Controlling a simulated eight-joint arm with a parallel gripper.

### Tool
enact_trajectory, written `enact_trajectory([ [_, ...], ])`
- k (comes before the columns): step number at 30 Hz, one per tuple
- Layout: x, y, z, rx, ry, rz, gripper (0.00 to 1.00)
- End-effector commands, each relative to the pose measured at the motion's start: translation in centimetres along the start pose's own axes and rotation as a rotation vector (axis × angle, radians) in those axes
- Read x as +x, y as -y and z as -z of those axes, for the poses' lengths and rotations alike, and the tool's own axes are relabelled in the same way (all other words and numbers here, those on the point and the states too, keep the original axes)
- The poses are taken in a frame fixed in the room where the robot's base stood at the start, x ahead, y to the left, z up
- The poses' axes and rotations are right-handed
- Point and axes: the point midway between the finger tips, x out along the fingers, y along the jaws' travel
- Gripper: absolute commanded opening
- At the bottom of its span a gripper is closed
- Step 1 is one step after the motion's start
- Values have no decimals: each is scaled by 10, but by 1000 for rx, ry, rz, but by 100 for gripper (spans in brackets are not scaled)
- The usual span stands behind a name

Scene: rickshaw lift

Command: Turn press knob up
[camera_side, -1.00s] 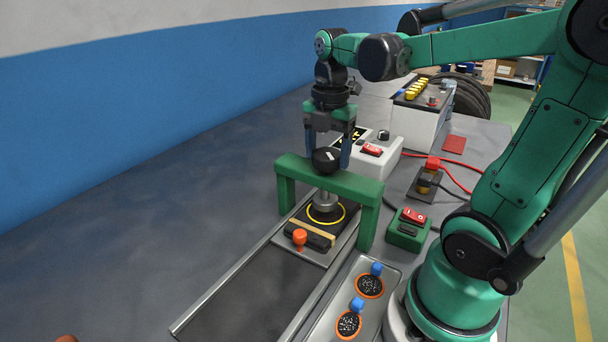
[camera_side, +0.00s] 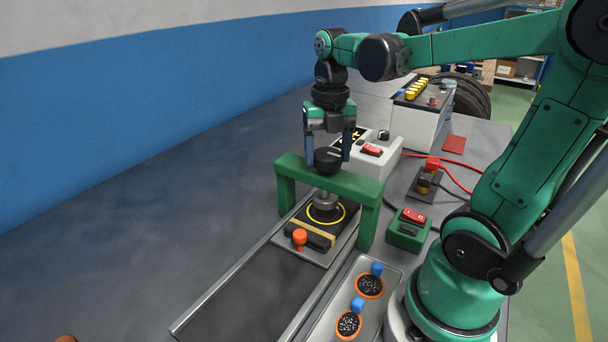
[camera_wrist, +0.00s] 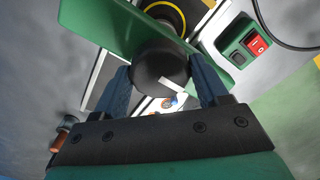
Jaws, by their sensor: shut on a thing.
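The press is a green bridge frame (camera_side: 345,186) standing over a black plate with a yellow ring (camera_side: 326,213). Its round black knob (camera_side: 327,160) sits on top of the bridge and has a white mark, clear in the wrist view (camera_wrist: 160,68). A grey ram (camera_side: 324,201) hangs below the bridge above the ring. My gripper (camera_side: 328,158) points down with its two blue fingers on opposite sides of the knob, shut on it. In the wrist view, the fingers (camera_wrist: 163,88) flank the knob and the white mark points toward the lower right.
An orange-topped knob (camera_side: 300,238) stands on the carriage in front of the bridge. A green box with a red switch (camera_side: 408,229) is to the right. A grey box (camera_side: 375,158) stands behind. A tray with blue-handled round parts (camera_side: 372,282) lies in front.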

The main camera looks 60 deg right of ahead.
Motion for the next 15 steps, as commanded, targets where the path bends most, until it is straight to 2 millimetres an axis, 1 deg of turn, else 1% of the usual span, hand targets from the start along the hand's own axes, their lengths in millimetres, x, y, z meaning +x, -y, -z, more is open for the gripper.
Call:
enact_trajectory([
  [15, 0, 0, 0, -34, 0, -1, 14],
])
